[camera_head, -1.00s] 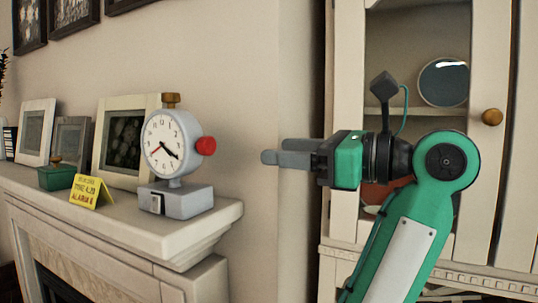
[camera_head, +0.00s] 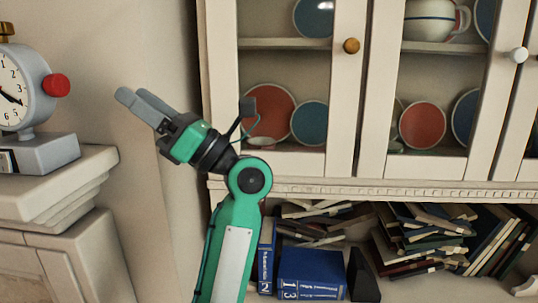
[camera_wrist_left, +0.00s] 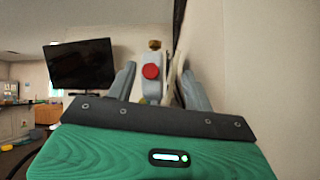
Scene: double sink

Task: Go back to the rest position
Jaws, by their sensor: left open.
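My left gripper (camera_head: 133,96) reaches up and to the left in the head view. Its two grey fingers are apart with nothing between them. The white clock (camera_head: 21,88) with a red knob (camera_head: 56,85) stands on the mantel, cut off by the left edge; the gripper is to its right, clear of it. In the left wrist view the fingers (camera_wrist_left: 158,72) stand apart, and the clock's red knob (camera_wrist_left: 151,71) shows between them, farther off. My right gripper is in neither view.
A cream cabinet (camera_head: 343,165) with glass doors, plates and a pot is behind and right of my arm. Books (camera_head: 312,272) fill the shelf below. The mantel's corner (camera_head: 95,165) juts out at left. A dark television (camera_wrist_left: 80,65) shows in the left wrist view.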

